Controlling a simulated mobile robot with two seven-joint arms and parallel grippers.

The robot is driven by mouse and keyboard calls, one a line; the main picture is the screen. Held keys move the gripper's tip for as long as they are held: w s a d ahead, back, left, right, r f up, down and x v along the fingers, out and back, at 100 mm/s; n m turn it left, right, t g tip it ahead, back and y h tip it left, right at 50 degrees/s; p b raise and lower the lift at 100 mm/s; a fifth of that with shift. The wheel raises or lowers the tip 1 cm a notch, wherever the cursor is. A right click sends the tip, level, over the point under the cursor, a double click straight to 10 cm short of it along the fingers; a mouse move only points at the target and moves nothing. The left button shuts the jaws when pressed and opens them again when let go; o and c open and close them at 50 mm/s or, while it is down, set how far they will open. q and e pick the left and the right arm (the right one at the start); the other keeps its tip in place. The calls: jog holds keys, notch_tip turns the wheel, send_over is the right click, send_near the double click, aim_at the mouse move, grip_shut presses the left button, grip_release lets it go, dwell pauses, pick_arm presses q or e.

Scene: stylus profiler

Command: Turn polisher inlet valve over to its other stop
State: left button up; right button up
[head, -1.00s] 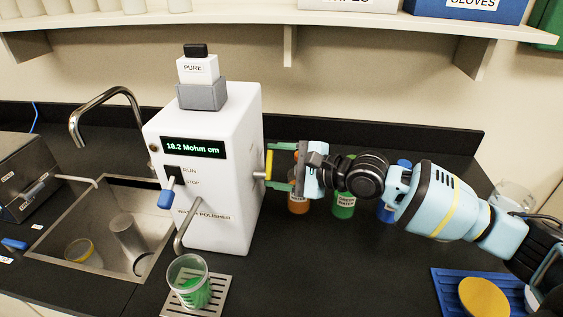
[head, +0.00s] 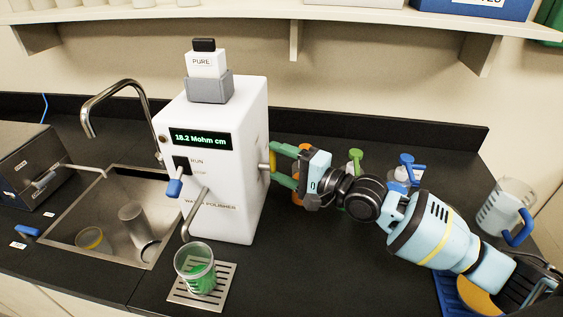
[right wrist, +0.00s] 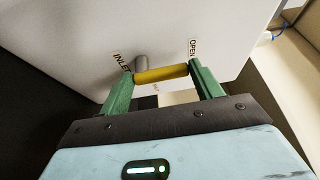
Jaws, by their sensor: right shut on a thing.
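The white water polisher (head: 228,150) stands on the dark bench, its display reading 18.2 Mohm cm. The yellow inlet valve handle (head: 273,160) sits on a metal stem at its right side. My right gripper (head: 275,163) is shut on this handle, one green finger at each end. In the right wrist view, the yellow handle (right wrist: 162,74) lies nearly crosswise between the fingertips of my right gripper (right wrist: 162,80). The stem meets it near its left end. An INLET label (right wrist: 121,61) is left of the stem, and an OPEN label (right wrist: 192,48) is by the right fingertip. My left gripper is out of view.
A cup with green contents (head: 195,270) stands on a drip grate (head: 222,283) in front. Bottles with green (head: 355,160) and blue (head: 407,165) tops stand behind my right arm. A pitcher (head: 503,208) stands at right. The sink (head: 95,245) is left. A shelf (head: 290,20) hangs above.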

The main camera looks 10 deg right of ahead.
dwell(0.4)
jog(key=o, duration=1)
jog(key=shift+a, duration=0.1)
jog(key=shift+b+v, duration=0.35)
jog(key=shift+v, duration=3.65)
